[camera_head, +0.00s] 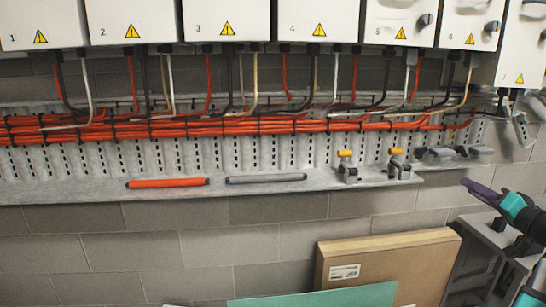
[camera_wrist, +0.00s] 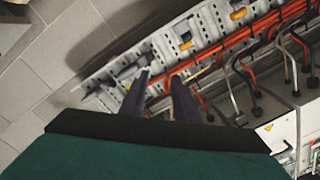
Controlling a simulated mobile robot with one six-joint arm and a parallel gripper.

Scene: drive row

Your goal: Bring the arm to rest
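My gripper (camera_head: 464,182) is at the right side of the head view, in front of the wall and below the right end of the cable tray. Its dark purple fingers point left, and the teal wrist runs off the right edge. In the wrist view my gripper (camera_wrist: 159,80) shows two dark fingers standing apart with nothing held between them. The wrist view is tilted, and the teal body fills its lower part. The rest of the arm is mostly out of view.
A metal cable tray (camera_head: 60,190) carries an orange rod (camera_head: 168,183), a grey rod (camera_head: 265,179) and orange-topped clamps (camera_head: 346,170). Numbered white boxes (camera_head: 129,18) hang above. A cardboard box (camera_head: 385,250), a green panel (camera_head: 320,297) and a grey stand (camera_head: 480,229) are below.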

